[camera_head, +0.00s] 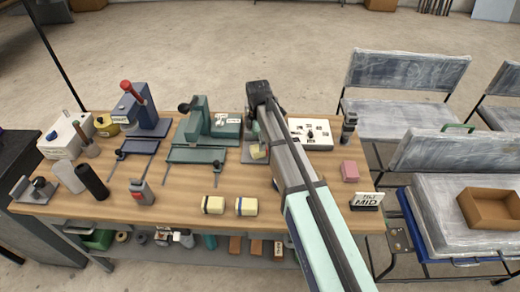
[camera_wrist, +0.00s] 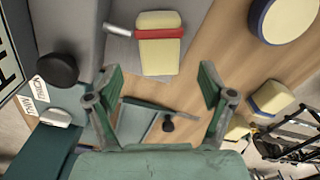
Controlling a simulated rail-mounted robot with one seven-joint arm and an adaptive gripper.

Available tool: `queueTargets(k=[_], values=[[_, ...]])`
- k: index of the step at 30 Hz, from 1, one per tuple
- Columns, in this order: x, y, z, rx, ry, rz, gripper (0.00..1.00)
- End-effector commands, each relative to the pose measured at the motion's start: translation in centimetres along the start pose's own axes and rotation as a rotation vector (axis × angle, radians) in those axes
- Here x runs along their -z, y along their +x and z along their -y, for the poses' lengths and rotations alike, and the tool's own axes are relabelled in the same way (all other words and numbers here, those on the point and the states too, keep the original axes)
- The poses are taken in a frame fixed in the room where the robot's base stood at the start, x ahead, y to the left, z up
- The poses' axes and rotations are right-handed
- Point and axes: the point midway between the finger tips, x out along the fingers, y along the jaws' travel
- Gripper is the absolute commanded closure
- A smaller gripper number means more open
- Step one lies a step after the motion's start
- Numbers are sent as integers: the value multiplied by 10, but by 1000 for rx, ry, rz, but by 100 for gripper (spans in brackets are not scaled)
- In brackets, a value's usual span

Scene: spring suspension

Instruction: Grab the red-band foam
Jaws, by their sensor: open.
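The red-band foam (camera_wrist: 158,58) is a cream block with a red band across its upper part. In the wrist view it sits at top centre on a grey surface, beyond my gripper's fingertips. My gripper (camera_wrist: 159,76) is open, with its two green fingers spread wide and nothing between them. The foam lies ahead of the gap, apart from both fingers. In the head view a cream block (camera_head: 258,152) shows beside my arm on a grey plate; my arm partly hides that spot, and no red band can be made out there.
Two other cream foam blocks, one with a dark band (camera_head: 213,204) and one with a blue band (camera_head: 246,206), lie near the wooden bench's front. A green fixture (camera_head: 200,130) stands left of my arm. A pink block (camera_head: 350,171) and a MID sign (camera_head: 367,201) are right.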

Motion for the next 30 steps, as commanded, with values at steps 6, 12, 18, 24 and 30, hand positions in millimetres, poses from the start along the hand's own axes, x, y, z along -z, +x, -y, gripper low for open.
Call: queueTargets(k=[6,12,18,24,30], values=[[0,9,0,-1,0,0,19],[2,24,0,1,0,0,19],[4,48,0,2,0,0,19],[3,59,0,-1,0,0,19],[3,60,0,-1,0,0,19]])
